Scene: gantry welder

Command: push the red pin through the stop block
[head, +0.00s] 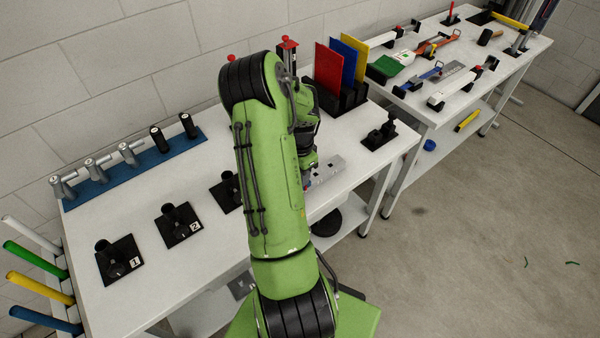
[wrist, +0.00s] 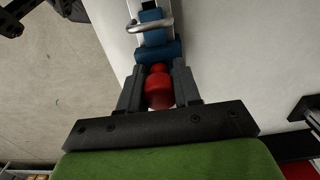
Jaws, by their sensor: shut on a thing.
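In the wrist view, my gripper (wrist: 159,70) is shut on the red pin (wrist: 158,92), with one dark finger on each side of it. The pin has a rounded red end between the fingertips. A blue part (wrist: 157,52) lies directly beyond that end, at or very near it; I cannot tell whether the pin enters it. A bright metal loop (wrist: 150,25) crosses the blue part. I cannot tell for sure which part is the stop block. In the head view, my green arm hides the pin and most of the gripper. A grey metal plate (head: 329,167) shows just right of the arm.
Black holders numbered 1 (head: 120,262) and 2 (head: 178,225) stand on the bench's left. Red, blue and yellow panels (head: 328,78) stand behind the arm. A black fixture (head: 379,136) stands at the bench's right. A second table (head: 458,100) beyond carries several clamps and tools.

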